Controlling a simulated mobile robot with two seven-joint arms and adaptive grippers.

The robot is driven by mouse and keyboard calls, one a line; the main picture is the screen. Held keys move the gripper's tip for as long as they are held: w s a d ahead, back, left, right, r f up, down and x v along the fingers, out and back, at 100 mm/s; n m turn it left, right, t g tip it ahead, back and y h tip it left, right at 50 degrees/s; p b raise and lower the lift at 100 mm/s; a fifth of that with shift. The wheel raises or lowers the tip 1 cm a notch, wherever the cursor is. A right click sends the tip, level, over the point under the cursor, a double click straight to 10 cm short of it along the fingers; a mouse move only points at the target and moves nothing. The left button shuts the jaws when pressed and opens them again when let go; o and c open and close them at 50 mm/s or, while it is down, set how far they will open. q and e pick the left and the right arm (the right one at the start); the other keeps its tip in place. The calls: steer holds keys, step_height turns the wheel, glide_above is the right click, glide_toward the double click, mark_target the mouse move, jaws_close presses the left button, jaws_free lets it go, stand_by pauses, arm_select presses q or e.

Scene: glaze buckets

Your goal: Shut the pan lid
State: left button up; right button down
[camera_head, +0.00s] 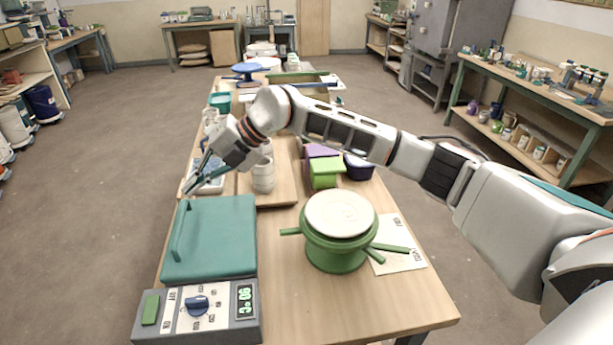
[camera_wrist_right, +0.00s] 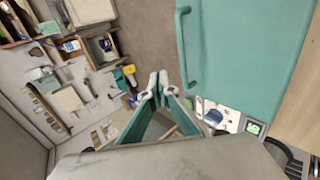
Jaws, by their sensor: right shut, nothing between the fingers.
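The pan lid (camera_head: 218,235) is a teal slab with a bar handle (camera_head: 180,232) along its left edge. It lies about flat behind the grey control box at the table's front left; I see no gap beneath it, but cannot tell if it is fully seated. In the right wrist view the lid (camera_wrist_right: 248,50) fills the upper right, with its handle (camera_wrist_right: 181,45) toward the middle. My right gripper (camera_head: 190,189) is shut and empty, just beyond the lid's far left corner. Its fingertips (camera_wrist_right: 158,82) show apart from the handle in the wrist view. My left gripper is not in view.
The control box (camera_head: 197,312) has a blue knob and a display. White cups (camera_head: 263,176) and green and purple containers (camera_head: 325,172) stand farther back. Bare tabletop lies between lid and wheel.

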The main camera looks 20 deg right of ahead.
mark_target(179, 221)
steer(key=x, duration=0.5)
steer(key=f+b+x, duration=0.1)
steer(key=x, duration=0.2)
steer(key=shift+d+f, duration=0.1)
steer(key=shift+d, duration=0.15)
steer(key=shift+a+f, duration=0.35)
steer(key=shift+f, duration=0.15)
steer(key=shift+w+a+f, duration=0.1)
steer(key=shift+a+f, duration=0.05)
steer(key=shift+f, duration=0.25)
